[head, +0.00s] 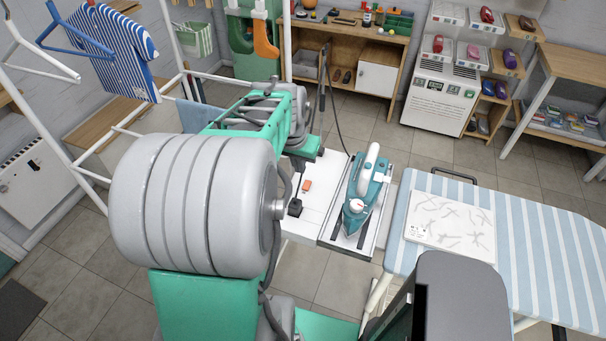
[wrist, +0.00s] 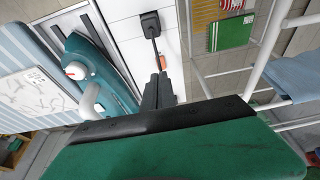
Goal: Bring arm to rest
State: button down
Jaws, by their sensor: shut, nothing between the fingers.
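My gripper (wrist: 158,92) is shut and empty in the wrist view, its dark fingers together above the white shelf (head: 300,222). My arm reaches forward in the head view, where its large grey and teal links hide much of the middle. I cannot clearly make out the fingertips there. A teal and white iron (head: 366,190) stands on a metal-railed rest at the right of the white shelf. In the wrist view the iron (wrist: 98,75) is left of my fingers, apart from them. A black plug (wrist: 150,24) and a small orange switch (wrist: 162,62) lie beyond the fingertips.
A striped ironing board (head: 545,250) with a white patterned panel (head: 450,222) is at the right. A white rack (head: 95,165) with hangers and a striped shirt (head: 110,45) is at the left. A wooden shelf unit (head: 345,30) stands behind. Tiled floor (head: 420,150) shows between.

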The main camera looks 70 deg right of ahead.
jog(key=shift+v, duration=1)
jog(key=shift+a, duration=0.1)
jog(key=w+a+r+n, duration=0.1)
jog(key=w+a+n, duration=0.1)
jog(key=w+a, duration=0.2)
jog(key=w+a+r+n+t, duration=0.1)
jog(key=w+a+n, duration=0.2)
jog(key=w+a, duration=0.2)
jog(key=w+a+r+n+t, duration=0.1)
jog(key=w+a, duration=0.4)
jog(key=w, duration=0.5)
jog(key=shift+w+r+n, duration=0.1)
jog(key=shift+n, duration=0.8)
jog(key=w+a+n+t+y, duration=0.1)
jog(key=a+n, duration=0.4)
jog(key=a, duration=0.9)
jog(key=w+a+r+n+t+y, duration=0.1)
jog(key=a+n, duration=0.5)
jog(key=a, duration=0.8)
jog(key=w+y, duration=0.1)
jog(key=w, duration=0.1)
jog(key=shift+w, duration=0.35)
jog(key=shift+d+r, duration=0.1)
jog(key=shift+r, duration=0.05)
